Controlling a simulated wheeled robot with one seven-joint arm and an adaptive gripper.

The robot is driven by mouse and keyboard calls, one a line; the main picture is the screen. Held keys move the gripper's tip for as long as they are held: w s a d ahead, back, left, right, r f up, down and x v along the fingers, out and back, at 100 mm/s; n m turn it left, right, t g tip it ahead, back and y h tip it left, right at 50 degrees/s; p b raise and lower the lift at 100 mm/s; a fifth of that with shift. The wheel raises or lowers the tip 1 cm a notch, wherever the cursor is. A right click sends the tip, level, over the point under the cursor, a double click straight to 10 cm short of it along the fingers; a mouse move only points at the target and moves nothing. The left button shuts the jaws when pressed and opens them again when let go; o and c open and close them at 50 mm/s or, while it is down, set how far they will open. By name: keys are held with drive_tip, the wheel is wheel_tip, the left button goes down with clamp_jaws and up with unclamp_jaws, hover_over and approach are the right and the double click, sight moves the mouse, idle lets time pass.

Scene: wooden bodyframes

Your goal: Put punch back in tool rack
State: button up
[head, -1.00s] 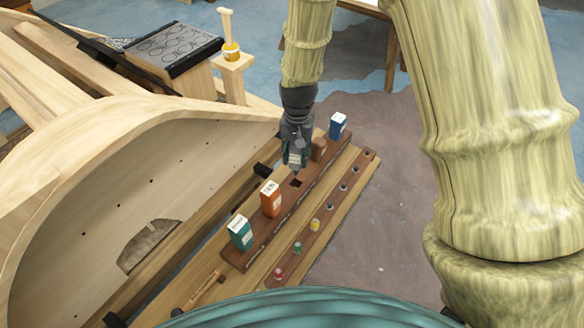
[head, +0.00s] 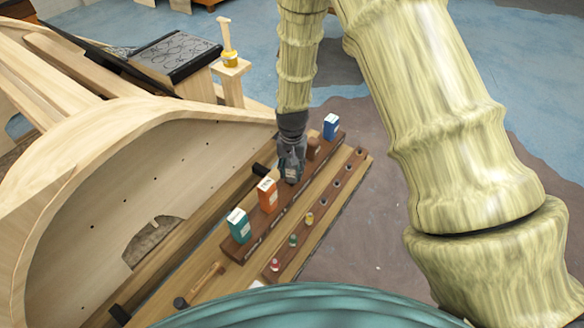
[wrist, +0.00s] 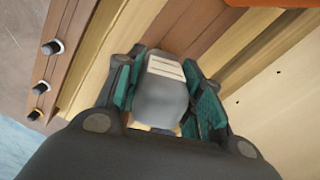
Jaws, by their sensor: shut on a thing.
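My gripper (head: 291,177) is shut on the punch, a grey block with a white striped label (wrist: 164,92) between the teal finger pads in the wrist view. The brown tool rack (head: 283,207) runs diagonally along the bench. My gripper is low over the rack, between the orange box and the brown block. The gripper covers the rack's square slot there. The punch is mostly hidden in the head view, and I cannot tell how far its lower end is inside the slot.
The rack holds a teal box (head: 239,226), an orange box (head: 267,194), a brown block (head: 313,148) and a blue box (head: 331,126). A lower strip (head: 321,211) carries several small round-topped tools. A hammer (head: 202,287) lies at the front. A curved wooden frame (head: 130,160) stands left.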

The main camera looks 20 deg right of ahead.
drive_tip(key=shift+w+f, duration=0.15)
drive_tip(key=shift+w, duration=0.05)
drive_tip(key=shift+s, duration=0.25)
drive_tip(key=shift+f, duration=0.1)
drive_tip(key=o, duration=1.2)
drive_tip(key=shift+w+f, duration=0.15)
drive_tip(key=shift+o, duration=0.2)
drive_tip(key=shift+r+b, duration=1.85)
drive_tip(key=shift+r, duration=4.5)
